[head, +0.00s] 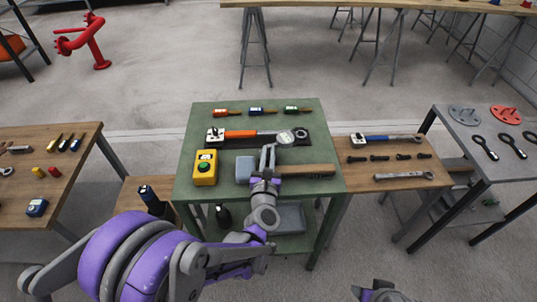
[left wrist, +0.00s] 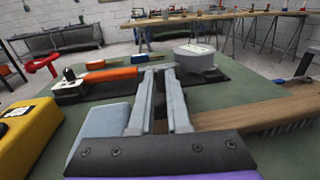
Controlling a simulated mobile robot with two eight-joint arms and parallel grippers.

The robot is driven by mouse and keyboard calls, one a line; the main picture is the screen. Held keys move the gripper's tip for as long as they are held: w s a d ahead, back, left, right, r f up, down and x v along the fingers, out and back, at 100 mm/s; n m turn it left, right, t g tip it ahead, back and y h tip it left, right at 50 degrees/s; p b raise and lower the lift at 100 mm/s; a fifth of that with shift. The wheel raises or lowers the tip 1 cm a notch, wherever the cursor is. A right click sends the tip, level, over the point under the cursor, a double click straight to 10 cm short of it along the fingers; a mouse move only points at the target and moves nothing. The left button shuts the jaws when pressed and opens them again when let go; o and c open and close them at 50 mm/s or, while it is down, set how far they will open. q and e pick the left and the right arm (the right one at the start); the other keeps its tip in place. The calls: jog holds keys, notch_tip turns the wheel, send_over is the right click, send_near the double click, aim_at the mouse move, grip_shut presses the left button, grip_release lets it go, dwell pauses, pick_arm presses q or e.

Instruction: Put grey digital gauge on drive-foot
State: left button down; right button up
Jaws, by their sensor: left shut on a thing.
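The grey digital gauge (head: 286,136) seems to be the round grey body with a pale top on the green table. It also shows in the left wrist view (left wrist: 195,56). My left gripper (head: 267,148) is shut on it, its fingertips (left wrist: 160,68) at the gauge's left side; the exact contact is hard to see. The gauge is low, close over the dark mat; I cannot tell whether it touches. I cannot pick out the drive-foot. My right gripper (head: 380,291) shows only partly at the bottom edge, its jaw state unclear.
An orange-handled wrench (head: 241,134) lies beside the gauge. A yellow box (head: 205,168), a blue-grey block (head: 244,168) and a wooden handle (head: 310,170) lie nearer me. Several screwdrivers line the back. Side tables hold tools; the floor behind is open.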

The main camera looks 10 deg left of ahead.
pick_arm(q)
jog(key=shift+r, duration=0.1)
jog(key=c, duration=1.3)
grip_release()
jog(key=shift+f, duration=0.2)
jog(key=o, duration=0.4)
